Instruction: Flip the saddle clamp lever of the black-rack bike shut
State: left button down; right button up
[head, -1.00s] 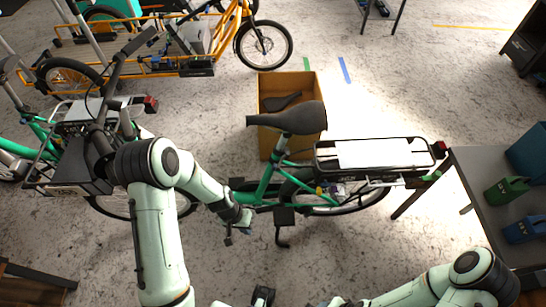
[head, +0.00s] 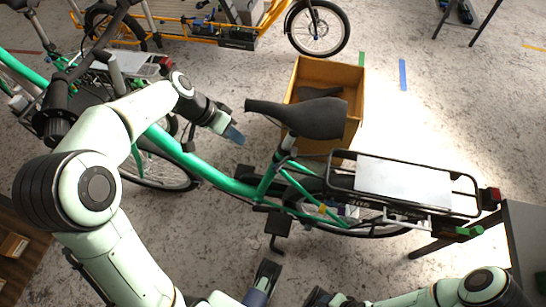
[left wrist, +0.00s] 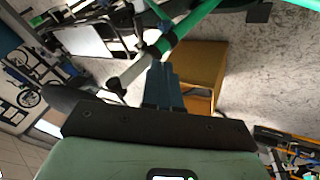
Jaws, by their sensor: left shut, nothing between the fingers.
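The green bike with the black rack (head: 345,183) stands in the middle of the head view. Its black saddle (head: 310,118) sits on a short post above the dark saddle clamp (head: 288,143). In the left wrist view the clamp collar (left wrist: 158,48) shows between the silver post and the green tube. I cannot clearly make out its lever or its angle. My left gripper (head: 236,135) is shut and empty, left of the saddle and clamp, apparently clear of them. Its blue fingers (left wrist: 165,88) point towards the clamp area.
An open wooden box (head: 355,75) stands behind the saddle. An orange cargo bike (head: 225,38) is at the back, and another bike's rack (head: 135,62) is at the left. A table (head: 525,225) stands at the right edge.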

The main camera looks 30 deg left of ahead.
pick_arm(q)
jog(key=shift+s, duration=0.1)
jog(key=w+d+f+b, duration=0.2)
jog(key=d+f, duration=0.6)
jog(key=f, duration=0.1)
jog(key=shift+w+d+f, duration=0.15)
jog(key=shift+w, duration=0.1)
pick_arm(e)
jog(key=shift+t, duration=0.6)
jog(key=w+f, duration=0.1)
jog(key=w+d, duration=0.1)
jog(key=w+f, duration=0.1)
jog(key=shift+w+d+f, duration=0.15)
jog(key=shift+d+f, duration=0.1)
jog(key=shift+f, duration=0.05)
